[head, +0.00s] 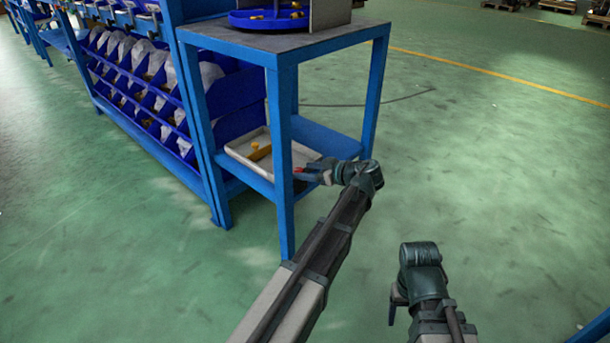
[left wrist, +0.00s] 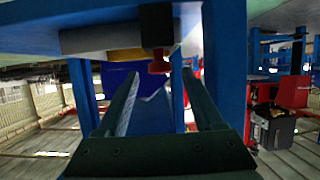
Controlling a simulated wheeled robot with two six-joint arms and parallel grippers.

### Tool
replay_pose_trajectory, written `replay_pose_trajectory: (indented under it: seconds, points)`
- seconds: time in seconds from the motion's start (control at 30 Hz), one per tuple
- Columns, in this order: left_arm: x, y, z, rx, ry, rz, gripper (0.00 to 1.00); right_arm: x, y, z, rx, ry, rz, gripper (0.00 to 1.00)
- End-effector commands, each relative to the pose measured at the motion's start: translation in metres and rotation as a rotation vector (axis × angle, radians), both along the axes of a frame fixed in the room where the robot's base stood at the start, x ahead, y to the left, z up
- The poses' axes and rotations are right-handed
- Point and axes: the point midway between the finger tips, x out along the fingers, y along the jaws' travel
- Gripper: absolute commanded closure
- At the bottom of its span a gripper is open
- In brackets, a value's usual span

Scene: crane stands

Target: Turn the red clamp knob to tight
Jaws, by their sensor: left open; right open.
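The red clamp knob (left wrist: 159,67) hangs below a dark block (left wrist: 156,25) in the left wrist view. It appears between the tips of my left gripper (left wrist: 160,74), whose two fingers are apart and empty. I cannot tell whether the knob is inside the fingers or just beyond them. In the head view a small red part (head: 299,170) shows by the front leg of the blue stand, at the tip of my left gripper (head: 308,173). My right gripper (head: 398,304) is open and empty, low over the floor, away from the stand.
The blue stand (head: 281,95) has a grey top with a blue round tray (head: 252,22). A pale tray (head: 236,150) with yellow parts lies on its lower shelf. Blue racks of bins (head: 135,88) stand to the left. Green floor is free to the right.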

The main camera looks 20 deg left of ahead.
Motion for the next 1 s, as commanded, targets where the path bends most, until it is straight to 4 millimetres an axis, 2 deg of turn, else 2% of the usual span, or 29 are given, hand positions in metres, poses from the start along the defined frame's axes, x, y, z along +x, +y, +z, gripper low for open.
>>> replay_pose_trajectory:
  seconds: [0.13, 0.43, 0.47, 0.8, 0.83, 1.0]
  points:
    - [0.0019, 0.0077, -0.0035, 0.0, -0.001, 0.001, 0.31, 0.0001, 0.0, -0.0035, 0.0, 0.0, 0.0, 0.31]
    - [0.0023, 0.0088, -0.0033, 0.0, 0.0, 0.0, 0.31, 0.0, 0.0, -0.0033, 0.0, 0.0, 0.0, 0.31]
    - [0.0023, 0.0088, -0.0033, 0.0, 0.0, 0.0, 0.35, 0.0, 0.0, -0.0033, 0.0, 0.0, 0.0, 0.31]
    - [0.0022, 0.0085, -0.0033, 0.0, 0.0, 0.0, 0.96, 0.0, 0.0, -0.0033, 0.0, 0.0, 0.0, 0.31]
    - [0.0022, 0.0085, -0.0033, 0.0, 0.0, 0.001, 1.0, 0.0, 0.0, -0.0033, 0.0, 0.0, 0.0, 0.31]
    - [0.0019, 0.0085, -0.0034, 0.0, 0.001, -0.001, 1.0, 0.0, 0.0, -0.0033, 0.0, 0.0, 0.0, 0.31]
